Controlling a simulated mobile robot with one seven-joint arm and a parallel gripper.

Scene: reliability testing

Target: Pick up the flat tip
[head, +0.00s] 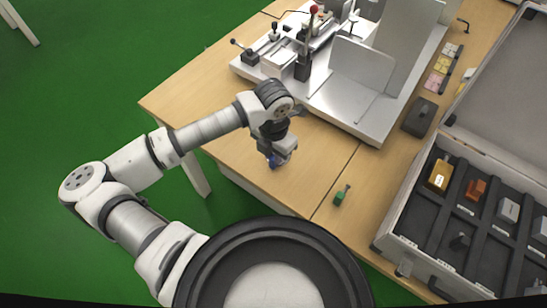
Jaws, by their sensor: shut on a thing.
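My gripper (274,161) is at the end of the arm, pointing down over the wooden table near its front edge. It is shut on a small blue piece (272,160), which shows at the fingertips. The piece looks like the flat tip, but it is too small to make out its shape. I cannot tell whether it touches the table. My gripper hides part of it.
A small green piece with a dark shaft (340,197) lies on the table to the right. A metal test rig (360,115) stands behind. An open grey case (385,232) with foam compartments is at the right. A dark box (419,117) lies between them.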

